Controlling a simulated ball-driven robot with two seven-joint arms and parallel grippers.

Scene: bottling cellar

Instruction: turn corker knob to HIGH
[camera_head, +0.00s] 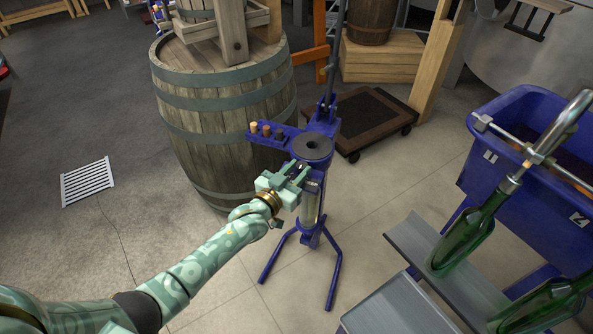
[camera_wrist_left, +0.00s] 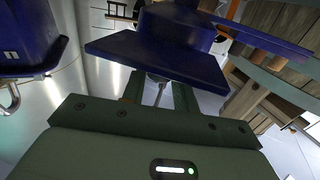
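The blue corker (camera_head: 311,180) stands on splayed legs in the middle of the head view. It has a black ring on top and a side arm holding several corks. My left gripper (camera_head: 294,172) is at the corker's front, just below the black ring. Its fingers (camera_wrist_left: 160,92) are apart in the left wrist view, with a thin grey rod seen in the gap. A blue plate of the corker (camera_wrist_left: 160,58) covers the fingertips there, so I cannot tell whether they touch anything. I cannot make out the knob or its HIGH mark. My right gripper is not in view.
A wooden barrel (camera_head: 226,110) stands close behind the corker to the left. A dark wheeled dolly (camera_head: 366,124) is behind it. A blue tub (camera_head: 530,150) and green bottles (camera_head: 468,236) on grey shelves are at the right. A floor grate (camera_head: 88,181) lies left on open floor.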

